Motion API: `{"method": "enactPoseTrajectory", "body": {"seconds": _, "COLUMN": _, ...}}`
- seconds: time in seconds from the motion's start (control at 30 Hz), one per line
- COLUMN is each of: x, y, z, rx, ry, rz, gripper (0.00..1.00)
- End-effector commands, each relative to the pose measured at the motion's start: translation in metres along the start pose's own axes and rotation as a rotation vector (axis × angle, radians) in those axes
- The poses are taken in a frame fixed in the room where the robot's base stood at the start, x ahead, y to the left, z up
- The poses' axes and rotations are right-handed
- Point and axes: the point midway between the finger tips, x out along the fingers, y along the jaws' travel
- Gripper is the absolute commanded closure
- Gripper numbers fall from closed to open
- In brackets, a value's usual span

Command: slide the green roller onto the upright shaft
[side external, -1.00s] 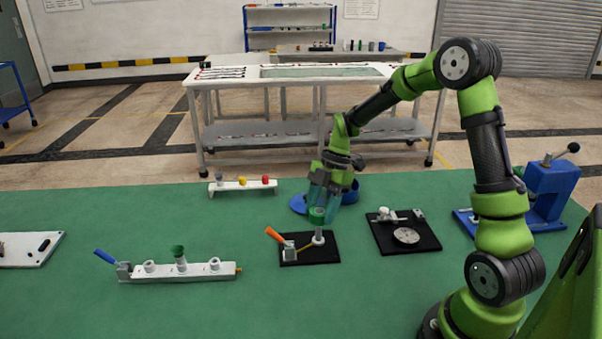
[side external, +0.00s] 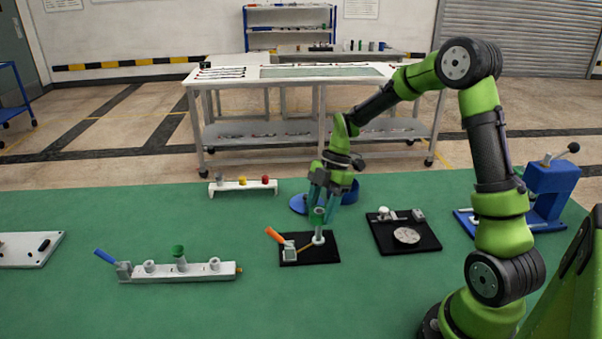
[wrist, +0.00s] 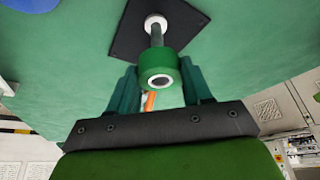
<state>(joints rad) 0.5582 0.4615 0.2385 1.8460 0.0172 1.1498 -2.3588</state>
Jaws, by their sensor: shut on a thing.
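The green roller (side external: 318,216) is between the fingers of my gripper (side external: 320,203); it also shows in the wrist view (wrist: 157,62), with my gripper (wrist: 160,78) shut on it. The upright shaft (side external: 318,237) stands on a black plate (side external: 322,256), directly below the roller in the side view. In the wrist view the grey shaft (wrist: 156,36) runs from a white collar (wrist: 155,22) to the roller. The roller's near end shows a pale ring around a dark centre. I cannot tell how far the shaft is inside the bore.
An orange-handled clamp (side external: 277,237) sits on the same plate, left of the shaft. A white fixture (side external: 200,273) with a green-topped post is farther left. A black plate with a disc (side external: 407,236) is to the right. Blue round containers (side external: 350,192) stand behind the gripper.

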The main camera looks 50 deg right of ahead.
Motion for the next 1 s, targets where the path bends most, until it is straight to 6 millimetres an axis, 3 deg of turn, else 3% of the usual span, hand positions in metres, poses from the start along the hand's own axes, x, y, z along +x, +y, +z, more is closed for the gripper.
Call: {"method": "enactPoseTrajectory", "body": {"seconds": 1.0, "x": 0.023, "y": 0.0, "z": 0.009, "rx": 0.001, "ry": 0.001, "rz": -0.001, "gripper": 0.81}}
